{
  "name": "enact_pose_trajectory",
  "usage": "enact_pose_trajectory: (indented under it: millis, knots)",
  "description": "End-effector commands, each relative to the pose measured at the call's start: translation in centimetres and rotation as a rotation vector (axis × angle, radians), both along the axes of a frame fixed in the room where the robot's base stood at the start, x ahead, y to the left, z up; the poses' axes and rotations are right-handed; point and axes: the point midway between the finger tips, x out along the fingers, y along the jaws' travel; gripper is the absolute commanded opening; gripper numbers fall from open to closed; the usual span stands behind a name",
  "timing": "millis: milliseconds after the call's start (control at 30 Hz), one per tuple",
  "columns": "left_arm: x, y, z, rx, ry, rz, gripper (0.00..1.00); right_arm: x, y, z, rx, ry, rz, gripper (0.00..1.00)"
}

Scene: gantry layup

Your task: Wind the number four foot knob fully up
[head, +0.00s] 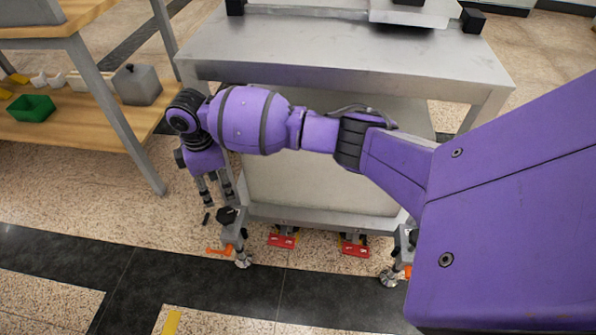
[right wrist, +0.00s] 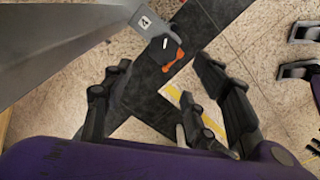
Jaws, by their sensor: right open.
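A black foot knob (head: 228,215) stands at the near left corner of the metal cart (head: 340,55), above an orange lever (head: 220,251) and a levelling foot (head: 243,262). In the right wrist view the knob (right wrist: 164,43) shows beside a grey plate with a small number tag (right wrist: 146,22), too small to read surely. The orange lever (right wrist: 174,61) is next to it. My right gripper (head: 217,198) is open and empty, pointing down just above and left of the knob. Its fingers (right wrist: 165,80) stand apart, with the knob beyond their tips. My left gripper is not in view.
A second corner foot (head: 389,278) is at the cart's near right, partly behind my right arm. Two red pedals (head: 282,240) (head: 355,249) sit low between them. A wooden bench (head: 85,130) with a green bin (head: 28,108) stands left. The floor in front is clear.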

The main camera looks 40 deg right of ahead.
Motion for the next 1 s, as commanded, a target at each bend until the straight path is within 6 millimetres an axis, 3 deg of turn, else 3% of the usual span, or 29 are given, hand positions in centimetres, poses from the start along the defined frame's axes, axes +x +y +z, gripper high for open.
enact_pose_trajectory:
  millis: [267,367,800,1000]
  knots:
    - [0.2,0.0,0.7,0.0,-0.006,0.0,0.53,0.2,-0.2,0.9,-0.025,-0.002,0.015,0.55]
    - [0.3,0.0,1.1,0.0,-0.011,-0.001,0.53,-0.1,-0.3,0.2,-0.041,0.007,-0.127,0.55]
    - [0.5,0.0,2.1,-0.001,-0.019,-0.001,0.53,-0.9,-0.6,-3.3,-0.037,-0.012,-1.371,0.55]
    - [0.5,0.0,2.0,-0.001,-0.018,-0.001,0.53,-0.8,-0.2,-4.3,-0.009,-0.007,-1.842,0.55]
